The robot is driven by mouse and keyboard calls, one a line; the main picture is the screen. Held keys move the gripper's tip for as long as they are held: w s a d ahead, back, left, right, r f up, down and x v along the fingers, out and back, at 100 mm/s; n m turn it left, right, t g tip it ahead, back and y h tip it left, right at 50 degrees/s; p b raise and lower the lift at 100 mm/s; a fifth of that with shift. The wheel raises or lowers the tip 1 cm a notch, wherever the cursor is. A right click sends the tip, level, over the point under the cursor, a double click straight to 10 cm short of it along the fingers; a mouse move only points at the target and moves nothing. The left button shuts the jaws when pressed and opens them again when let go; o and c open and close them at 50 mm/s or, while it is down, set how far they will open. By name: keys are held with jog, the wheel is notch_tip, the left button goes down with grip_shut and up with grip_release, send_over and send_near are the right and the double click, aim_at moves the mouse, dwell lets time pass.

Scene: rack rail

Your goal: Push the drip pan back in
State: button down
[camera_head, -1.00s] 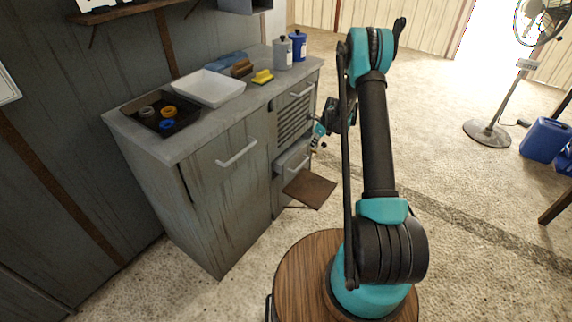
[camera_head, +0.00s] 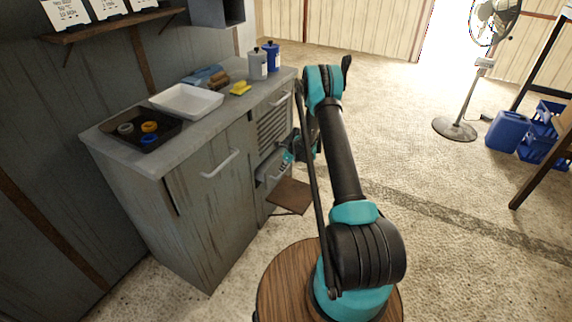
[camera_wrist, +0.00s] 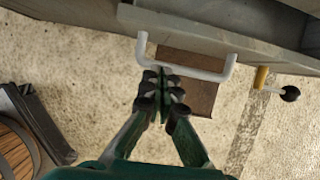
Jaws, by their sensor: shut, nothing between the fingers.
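The drip pan seems to be the grey drawer-like unit (camera_head: 264,176) low in the cabinet, under the slatted panel. It appears to stick out a little from the cabinet front. In the wrist view its grey front (camera_wrist: 200,32) runs across the top, with a pale bar handle (camera_wrist: 190,70) on it. My gripper (camera_wrist: 163,72) is shut and empty, its fingertips at the handle's bar near its left part; I cannot tell whether they touch it. In the head view my gripper (camera_head: 287,158) is small and partly hidden by my arm, just in front of the pan.
A brown board (camera_head: 289,196) lies low in front of the cabinet, below the pan. A yellow rod with a black ball knob (camera_wrist: 289,94) sticks out right of the handle. The worktop holds a white tray (camera_head: 186,101) and bottles.

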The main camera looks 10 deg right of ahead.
aim_at(271, 166)
jog(key=shift+w+a+r, duration=0.1)
jog(key=shift+w+a, duration=0.45)
jog(key=shift+a, duration=0.25)
jog(key=shift+w+a+r, duration=0.1)
jog(key=shift+w+a, duration=0.45)
jog(key=shift+a, duration=0.2)
jog(key=shift+w+a, duration=0.75)
jog(key=shift+a, duration=0.3)
